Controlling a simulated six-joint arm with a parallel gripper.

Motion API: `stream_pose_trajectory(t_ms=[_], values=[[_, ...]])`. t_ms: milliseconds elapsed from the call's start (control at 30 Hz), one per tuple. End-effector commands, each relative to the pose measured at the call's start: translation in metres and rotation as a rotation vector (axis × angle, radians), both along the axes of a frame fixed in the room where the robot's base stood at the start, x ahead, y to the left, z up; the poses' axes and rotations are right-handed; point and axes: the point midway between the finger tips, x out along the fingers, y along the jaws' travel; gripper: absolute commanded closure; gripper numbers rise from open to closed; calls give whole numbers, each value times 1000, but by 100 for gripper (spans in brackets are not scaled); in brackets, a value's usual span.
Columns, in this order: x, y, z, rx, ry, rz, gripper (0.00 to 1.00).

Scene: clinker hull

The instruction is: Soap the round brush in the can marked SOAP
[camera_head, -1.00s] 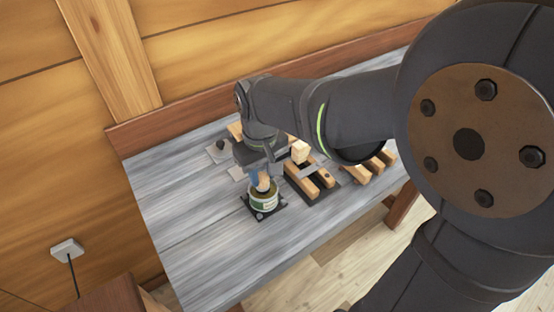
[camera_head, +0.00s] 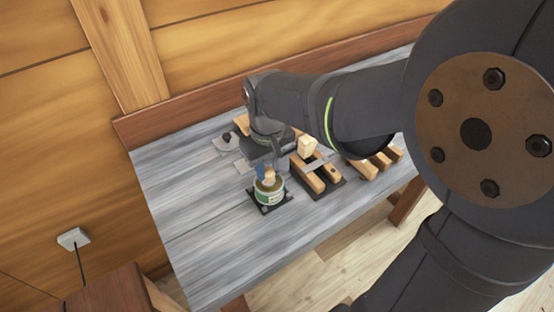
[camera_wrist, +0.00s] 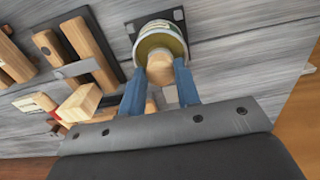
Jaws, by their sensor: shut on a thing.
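The round brush (camera_wrist: 160,68) has a light wooden handle, and my gripper (camera_wrist: 160,90) is shut on it with its blue fingers on either side. The brush's lower end is inside a can (camera_head: 270,195) with a pale and green label, so its bristles are hidden. The can stands on a dark square base on the grey bench. In the wrist view the can's round rim (camera_wrist: 145,36) surrounds the brush. I cannot read the can's marking. In the head view my gripper (camera_head: 265,172) is directly above the can.
A dark rack with wooden bars (camera_head: 318,175) stands just right of the can, with a pale wooden block (camera_head: 307,145) at its back. More wooden bars (camera_head: 378,162) lie farther right. A plate with a dark knob (camera_head: 228,140) is behind left. The bench's left part (camera_head: 190,200) is clear.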

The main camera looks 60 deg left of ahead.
Motion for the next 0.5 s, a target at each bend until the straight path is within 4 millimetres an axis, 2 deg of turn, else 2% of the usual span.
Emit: stream_pose_trajectory(t_ms=[367, 500], values=[[0, -1, -2, -3, 1, 0, 90], [0, 0, 4, -1, 0, 0, 90]])
